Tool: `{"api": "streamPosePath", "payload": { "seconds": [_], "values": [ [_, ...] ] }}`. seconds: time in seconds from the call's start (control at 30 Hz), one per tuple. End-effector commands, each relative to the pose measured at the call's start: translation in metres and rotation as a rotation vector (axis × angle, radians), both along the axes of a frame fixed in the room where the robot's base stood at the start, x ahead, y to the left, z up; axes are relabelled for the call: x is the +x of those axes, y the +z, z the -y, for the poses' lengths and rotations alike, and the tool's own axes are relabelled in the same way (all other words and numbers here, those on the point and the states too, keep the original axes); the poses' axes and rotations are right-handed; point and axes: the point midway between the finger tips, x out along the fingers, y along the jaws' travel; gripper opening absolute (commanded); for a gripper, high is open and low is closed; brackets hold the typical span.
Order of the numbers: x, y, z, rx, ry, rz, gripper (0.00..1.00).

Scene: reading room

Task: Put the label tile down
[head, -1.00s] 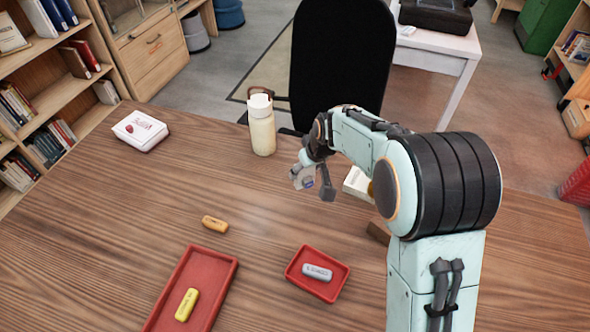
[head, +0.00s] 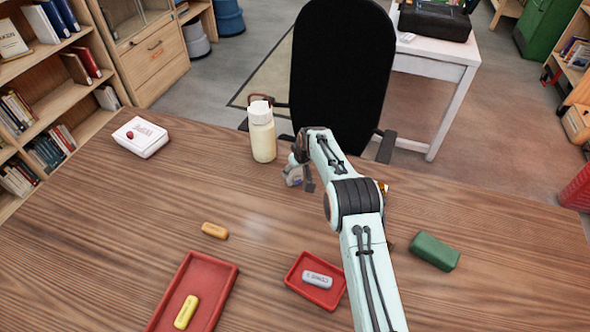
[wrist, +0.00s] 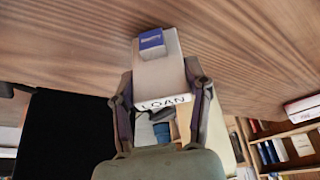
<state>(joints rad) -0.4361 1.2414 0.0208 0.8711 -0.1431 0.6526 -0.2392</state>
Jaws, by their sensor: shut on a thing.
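My gripper (wrist: 160,92) is shut on the label tile (wrist: 158,76), a pale block with a blue patch on it and the word LOAN on the face towards the wrist camera. In the head view my gripper (head: 300,182) is at the far side of the table, just right of and nearer than the cream bottle. The tile (head: 292,174) shows there only as a small pale and blue shape, partly hidden by the gripper. I cannot tell whether it touches the wooden table (head: 110,215).
The cream bottle (head: 262,135) stands near the back edge. A white box (head: 141,137), an orange block (head: 214,230) and a green block (head: 435,251) lie around. Two red trays (head: 217,270) (head: 298,268) hold a yellow block (head: 186,312) and a grey block (head: 317,279). The left middle is clear.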

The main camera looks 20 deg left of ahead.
Motion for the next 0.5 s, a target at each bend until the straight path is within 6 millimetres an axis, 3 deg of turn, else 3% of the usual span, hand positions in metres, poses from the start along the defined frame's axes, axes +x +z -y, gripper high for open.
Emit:
{"api": "streamPosePath", "payload": {
  "seconds": [0.37,0.4,0.47,0.5],
  "values": [
    [0.0000,-0.0047,0.0000,0.000,0.001,0.000,0.12],
    [0.0000,-0.0046,0.0001,0.000,0.001,0.000,0.58],
    [0.0000,-0.0044,0.0000,0.000,0.001,0.000,0.75],
    [0.0000,-0.0043,0.0001,0.000,0.001,0.001,0.75]
  ]
}}
